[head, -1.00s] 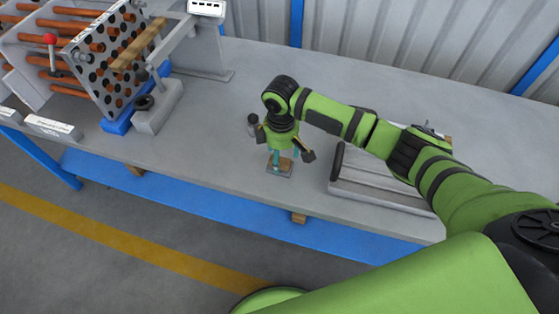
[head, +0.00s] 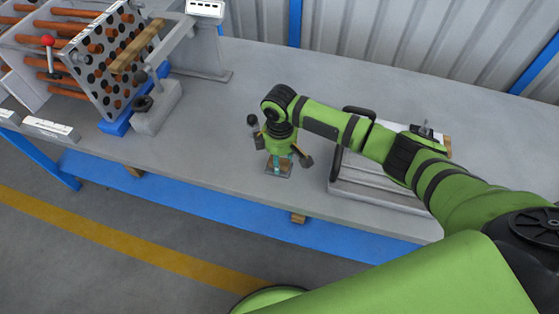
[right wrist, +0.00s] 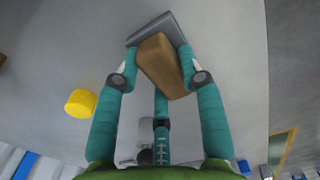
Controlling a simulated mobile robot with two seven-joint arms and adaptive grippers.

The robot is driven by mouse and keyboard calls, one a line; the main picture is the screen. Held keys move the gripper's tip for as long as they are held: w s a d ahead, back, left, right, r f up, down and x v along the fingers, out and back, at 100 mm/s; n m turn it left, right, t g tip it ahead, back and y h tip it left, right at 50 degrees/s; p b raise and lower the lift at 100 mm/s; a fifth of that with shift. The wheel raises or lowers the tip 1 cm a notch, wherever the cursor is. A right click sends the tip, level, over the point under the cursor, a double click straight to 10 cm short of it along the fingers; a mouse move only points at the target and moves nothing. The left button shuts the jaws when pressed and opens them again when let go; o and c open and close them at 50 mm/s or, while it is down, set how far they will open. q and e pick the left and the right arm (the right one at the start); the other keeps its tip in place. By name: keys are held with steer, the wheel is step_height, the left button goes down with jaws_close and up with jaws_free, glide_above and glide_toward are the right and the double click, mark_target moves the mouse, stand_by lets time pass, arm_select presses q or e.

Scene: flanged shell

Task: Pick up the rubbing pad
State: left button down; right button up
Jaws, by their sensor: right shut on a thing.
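The rubbing pad (head: 285,174) is a small wooden block on a flat grey plate. It is near the front edge of the grey bench, at the middle of the head view. My right gripper (head: 279,164) points down over it, with its teal fingers shut on the wooden block. In the right wrist view the fingertips press both sides of the block of the pad (right wrist: 160,65), with the grey plate beyond it. I cannot tell any gap between plate and bench top. My left gripper is in no view.
A grey slotted fixture with a dark handle (head: 350,190) stands to the right of the gripper. A perforated plate with copper tubes (head: 110,55) and a grey clamp stand on the left. A yellow round piece (right wrist: 80,103) shows in the right wrist view. The bench behind the gripper is clear.

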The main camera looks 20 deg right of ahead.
steer(key=shift+r, duration=0.5)
step_height(320, 180, up, 3)
steer(key=shift+w+b, duration=0.1)
steer(key=shift+b, duration=0.3)
steer(key=s+a+r, duration=0.4)
steer(key=s+r, duration=0.3)
steer(key=s, duration=0.4)
steer(key=shift+a, duration=0.2)
